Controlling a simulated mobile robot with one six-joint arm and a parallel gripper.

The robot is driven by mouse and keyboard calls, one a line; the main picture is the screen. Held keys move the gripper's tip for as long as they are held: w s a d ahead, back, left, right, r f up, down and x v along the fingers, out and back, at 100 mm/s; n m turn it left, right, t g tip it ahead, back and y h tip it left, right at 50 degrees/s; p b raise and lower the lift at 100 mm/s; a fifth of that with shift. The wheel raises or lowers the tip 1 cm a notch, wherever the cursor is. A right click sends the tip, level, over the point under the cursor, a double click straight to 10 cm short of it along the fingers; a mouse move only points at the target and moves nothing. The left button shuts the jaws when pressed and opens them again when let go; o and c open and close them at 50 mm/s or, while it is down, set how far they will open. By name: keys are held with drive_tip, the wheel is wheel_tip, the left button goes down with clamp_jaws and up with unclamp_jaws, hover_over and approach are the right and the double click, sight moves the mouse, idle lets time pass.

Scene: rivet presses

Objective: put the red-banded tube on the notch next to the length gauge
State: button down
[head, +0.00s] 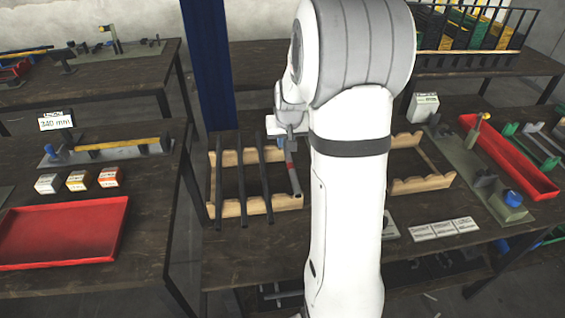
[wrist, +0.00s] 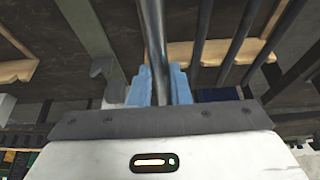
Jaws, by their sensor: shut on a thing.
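A notched wooden rack (head: 288,202) lies below. A grey fixture (head: 487,185) with a post and an end block stands at the right; I cannot tell surely whether it is the length gauge.
Three dark tubes (head: 245,185) lie across the rack's left part. The notched right part (head: 425,184) looks empty. Flat label cards (head: 443,229) lie in front, and a red tray (head: 515,165) is at the right. Another fixture with a "340 mm" sign (head: 57,121) stands on the left table.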

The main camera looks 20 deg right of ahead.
sight(289, 154)
wheel_tip(289, 154, down, 9)
drive_tip(key=shift+f, duration=0.2)
idle(0.3)
drive_tip(key=shift+f, duration=0.15)
drive_tip(key=c, duration=1.3)
unclamp_jaws()
drive_tip(key=shift+s, duration=0.1)
drive_tip(key=shift+c, duration=0.2)
drive_tip(key=v, duration=1.2)
drive_tip(key=shift+s+a+r, duration=0.1)
drive_tip(key=shift+a+r, duration=0.05)
drive_tip(key=shift+r, duration=0.05)
drive_tip(key=s+a+r+n+g, duration=0.1)
drive_tip(key=s+a+r, duration=0.2)
drive_tip(key=s+a, duration=0.4)
drive_tip(key=s+a+r+n+y, duration=0.1)
drive_tip(key=s+a, duration=0.6)
drive_tip(key=s, duration=0.7)
wheel_tip(289, 154, up, 2)
drive_tip(key=shift+s+r+n+g, duration=0.1)
drive_tip(key=shift+s+n+g, duration=0.25)
drive_tip(key=shift+n, duration=0.35)
